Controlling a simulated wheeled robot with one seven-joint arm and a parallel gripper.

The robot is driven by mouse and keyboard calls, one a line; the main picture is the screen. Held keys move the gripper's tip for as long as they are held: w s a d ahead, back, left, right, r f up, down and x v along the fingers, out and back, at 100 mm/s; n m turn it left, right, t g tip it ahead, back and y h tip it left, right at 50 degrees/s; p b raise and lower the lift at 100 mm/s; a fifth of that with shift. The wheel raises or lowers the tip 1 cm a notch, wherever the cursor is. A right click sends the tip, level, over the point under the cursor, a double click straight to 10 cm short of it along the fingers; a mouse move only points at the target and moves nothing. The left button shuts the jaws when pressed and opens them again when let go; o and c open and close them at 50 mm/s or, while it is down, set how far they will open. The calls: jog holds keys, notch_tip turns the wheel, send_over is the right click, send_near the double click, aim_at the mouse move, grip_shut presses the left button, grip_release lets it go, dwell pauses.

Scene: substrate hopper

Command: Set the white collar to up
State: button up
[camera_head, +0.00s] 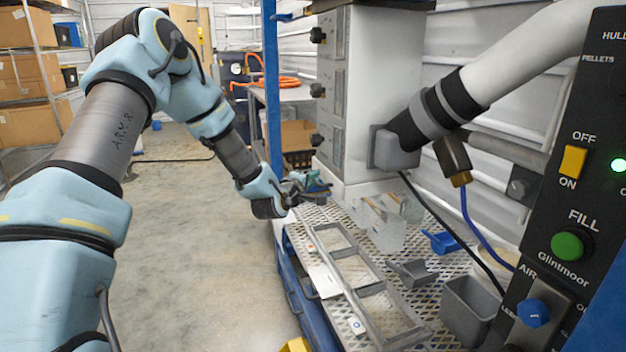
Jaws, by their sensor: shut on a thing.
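My gripper (312,187) is at the lower front corner of the white cabinet (384,95), just above the perforated bench top. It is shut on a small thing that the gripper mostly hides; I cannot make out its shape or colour. I cannot clearly pick out a white collar or tell its setting. A thick white pipe (535,55) slopes down from the upper right. Black and grey bands (445,105) wrap its lower end, where it meets a grey block (393,151) on the cabinet's side.
On the bench top lie a grey divided frame (337,237), clear plastic pieces (386,232), a blue scoop (441,242) and a grey scoop (413,272). A grey bin (470,308) and black control panel (555,190) stand right. A blue post (271,95) rises behind my gripper. The floor left is mostly clear.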

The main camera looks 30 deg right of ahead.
grip_shut()
dwell(0.8)
jog(key=shift+w+r+p, duration=0.1)
jog(key=shift+r+p, duration=0.5)
jog(key=shift+r, duration=1.45)
jog(key=o, duration=0.6)
grip_release()
jog(key=shift+c, duration=0.2)
jog(key=shift+o, duration=0.2)
